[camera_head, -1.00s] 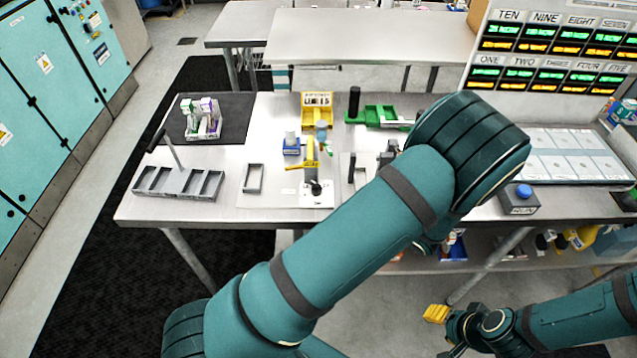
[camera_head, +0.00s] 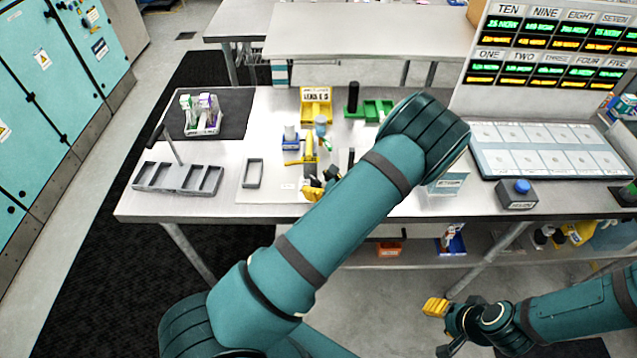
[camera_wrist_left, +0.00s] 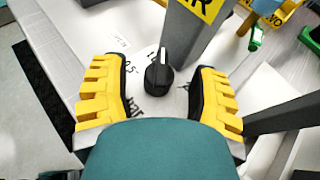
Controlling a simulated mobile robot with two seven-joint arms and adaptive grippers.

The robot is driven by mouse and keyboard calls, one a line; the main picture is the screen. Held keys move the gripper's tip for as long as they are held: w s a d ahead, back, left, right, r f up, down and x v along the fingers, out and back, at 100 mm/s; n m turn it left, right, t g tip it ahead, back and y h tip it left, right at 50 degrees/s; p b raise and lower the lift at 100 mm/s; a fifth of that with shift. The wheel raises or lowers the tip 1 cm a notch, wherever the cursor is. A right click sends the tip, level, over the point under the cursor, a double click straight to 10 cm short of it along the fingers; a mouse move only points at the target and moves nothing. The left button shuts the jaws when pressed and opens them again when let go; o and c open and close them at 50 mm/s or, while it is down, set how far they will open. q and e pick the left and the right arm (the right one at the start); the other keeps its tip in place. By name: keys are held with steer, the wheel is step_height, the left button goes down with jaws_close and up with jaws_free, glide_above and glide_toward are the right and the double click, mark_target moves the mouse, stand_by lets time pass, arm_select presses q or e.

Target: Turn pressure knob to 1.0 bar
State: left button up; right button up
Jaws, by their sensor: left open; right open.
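The pressure knob (camera_wrist_left: 158,76) is a black knob with a pale pointer line, on a white dial plate in the left wrist view. Dial marks such as "0.5" show on the plate, but others are partly hidden. My left gripper (camera_wrist_left: 160,98) is open, its yellow ridged fingers on either side of the knob and apart from it. In the head view my left gripper (camera_head: 318,188) is at the dial's place, and the arm hides part of it. My right gripper (camera_head: 438,322) is low at the right, away from the table.
A grey post (camera_wrist_left: 192,30) rises just behind the knob. A grey tray (camera_head: 178,180), a small grey frame (camera_head: 252,173) and a yellow bin (camera_head: 316,106) stand on the table (camera_head: 225,130). A box with a blue button (camera_head: 521,187) is at the right.

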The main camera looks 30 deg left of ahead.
arm_select(q)
steer(key=shift+c, duration=0.4)
jaws_close()
steer(key=shift+w+n+g+y+b, duration=0.1)
steer(key=shift+n+g+y+b, duration=0.3)
steer(key=shift+n+g, duration=0.75)
steer(key=shift+o, duration=0.4)
jaws_free()
steer(key=shift+a, duration=0.1)
steer(key=shift+d, duration=0.2)
steer(key=v, duration=1.1)
steer(key=shift+d+r, duration=0.25)
steer(key=shift+r, duration=0.1)
